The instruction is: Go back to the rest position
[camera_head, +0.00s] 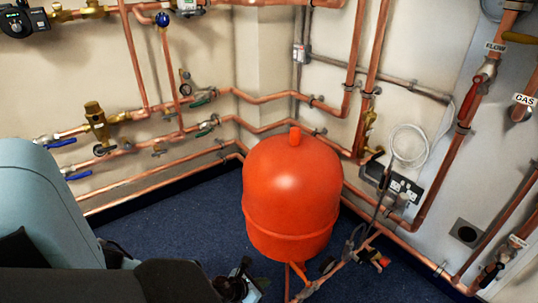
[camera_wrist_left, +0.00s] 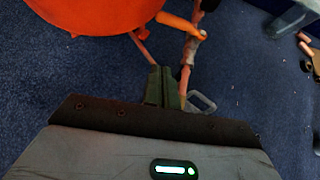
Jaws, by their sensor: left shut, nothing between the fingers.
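My left arm comes in from the left of the head view, with a pale blue link and dark parts. My left gripper (camera_head: 240,282) is at the bottom of the head view, low and to the left of the red tank's base. In the left wrist view its dark green fingers (camera_wrist_left: 162,86) are together with nothing between them. They point toward the copper pipe below the red tank (camera_head: 292,195). I cannot tell how far apart the fingers and pipe are. My right gripper is not in view.
The red tank also shows in the left wrist view (camera_wrist_left: 90,12). A copper pipe with an orange-handled valve (camera_wrist_left: 180,24) runs by the fingers. Copper pipes (camera_head: 290,97) line both walls. Blue carpet (camera_head: 180,230) is clear left of the tank.

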